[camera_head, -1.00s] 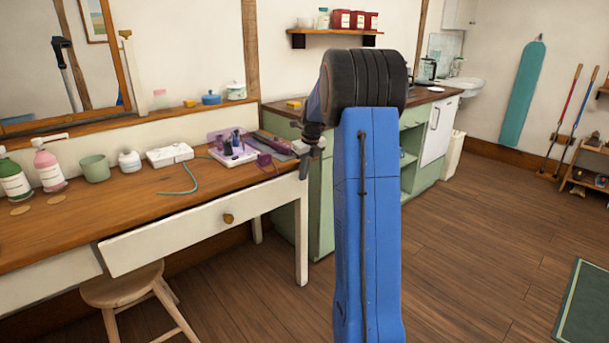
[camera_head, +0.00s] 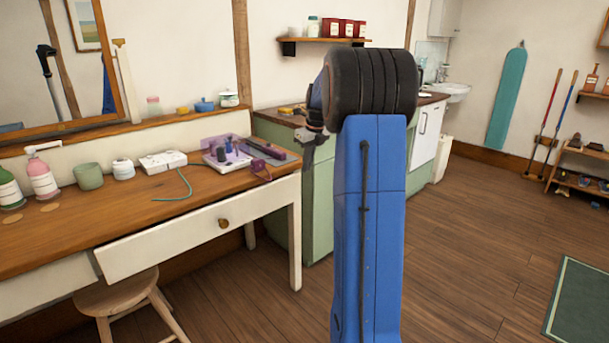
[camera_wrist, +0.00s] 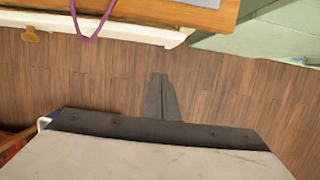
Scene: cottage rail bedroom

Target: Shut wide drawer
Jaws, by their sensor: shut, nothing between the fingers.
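The wide drawer (camera_head: 170,238) has a cream-white front with a round wooden knob (camera_head: 223,223) and sits under the wooden tabletop (camera_head: 60,230). Its front stands out from the table frame at the left end, so it is partly open. In the wrist view its front edge (camera_wrist: 125,31) runs along the top, with the knob (camera_wrist: 31,34) at upper left. My gripper (camera_head: 304,158) is to the right of the drawer, beside the table's right end, apart from it. In the wrist view my gripper (camera_wrist: 160,77) is shut and empty, pointing toward the table edge above the floor.
A wooden stool (camera_head: 118,296) stands under the drawer's left part. A green cabinet (camera_head: 322,208) stands behind the table's right end. The wooden floor (camera_head: 460,250) is open to the right.

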